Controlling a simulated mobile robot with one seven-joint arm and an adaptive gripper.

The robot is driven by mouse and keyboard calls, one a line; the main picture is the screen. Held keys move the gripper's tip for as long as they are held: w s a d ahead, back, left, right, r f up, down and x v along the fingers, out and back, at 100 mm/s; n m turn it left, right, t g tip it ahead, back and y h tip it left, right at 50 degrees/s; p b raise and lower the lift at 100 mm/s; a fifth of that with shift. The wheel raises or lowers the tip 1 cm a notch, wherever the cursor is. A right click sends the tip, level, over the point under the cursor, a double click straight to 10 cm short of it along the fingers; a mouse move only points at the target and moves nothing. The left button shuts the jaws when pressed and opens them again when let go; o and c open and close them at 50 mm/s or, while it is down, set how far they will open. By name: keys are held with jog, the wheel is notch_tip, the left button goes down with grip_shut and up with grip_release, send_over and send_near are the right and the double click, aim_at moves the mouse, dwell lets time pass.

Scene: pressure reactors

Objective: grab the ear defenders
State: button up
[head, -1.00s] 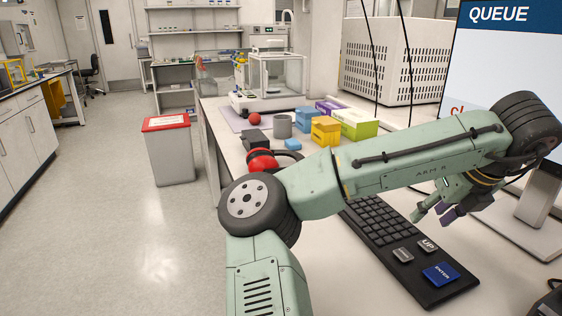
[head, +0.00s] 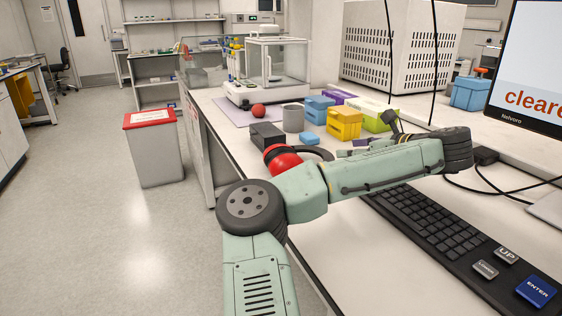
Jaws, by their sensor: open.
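The ear defenders (head: 281,157) lie on the bench in the head view, with a red cup and a dark band curving to the right. My arm hides part of their near side. My gripper (head: 374,138) is to the right of them, above the bench, and partly hidden behind my own forearm. Its dark and purple finger parts show. It is open, apart from the ear defenders, and nothing shows between its fingers.
A dark grey block (head: 267,135), a grey cup (head: 293,117), a small blue block (head: 309,138) and a yellow box (head: 344,122) stand close behind the ear defenders. A keyboard (head: 425,225) lies at the front right. A monitor (head: 530,75) stands at right.

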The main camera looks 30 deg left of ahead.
aim_at(326, 151)
jog(key=shift+w+a+f, duration=0.3)
jog(key=shift+w+a, duration=0.05)
jog(key=shift+a, duration=0.05)
jog(key=x, duration=0.3)
jog(key=shift+w+a, duration=0.1)
jog(key=shift+a, duration=0.3)
jog(key=p+x, duration=0.1)
jog(key=x, duration=0.4)
jog(key=shift+w+a+f, duration=0.15)
jog(key=shift+a+f, duration=0.05)
jog(key=shift+a, duration=0.1)
grip_shut()
